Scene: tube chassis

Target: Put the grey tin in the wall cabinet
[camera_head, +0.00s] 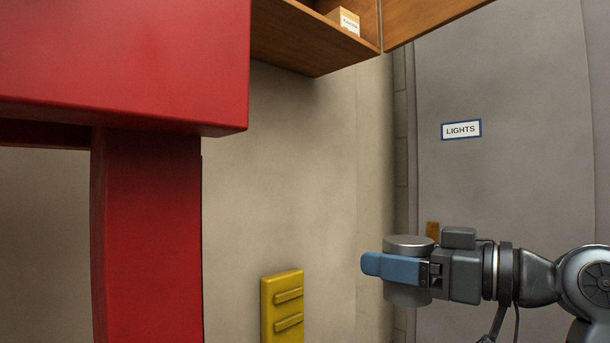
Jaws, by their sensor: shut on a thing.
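The grey tin (408,296) is a short metal cylinder at the lower right. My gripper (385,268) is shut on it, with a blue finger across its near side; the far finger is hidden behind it. The tin looks upright and is held in the air. The wooden wall cabinet (305,49) is at the top centre, above and to the left of the tin. Its door (430,14) stands open to the right. Only the lower part of the cabinet shows.
A small labelled box (345,21) stands inside the cabinet near its right side. A large red frame (150,230) fills the left, close to the camera. A yellow panel (282,308) is low at centre. A LIGHTS sign (461,130) is on the grey surface at right.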

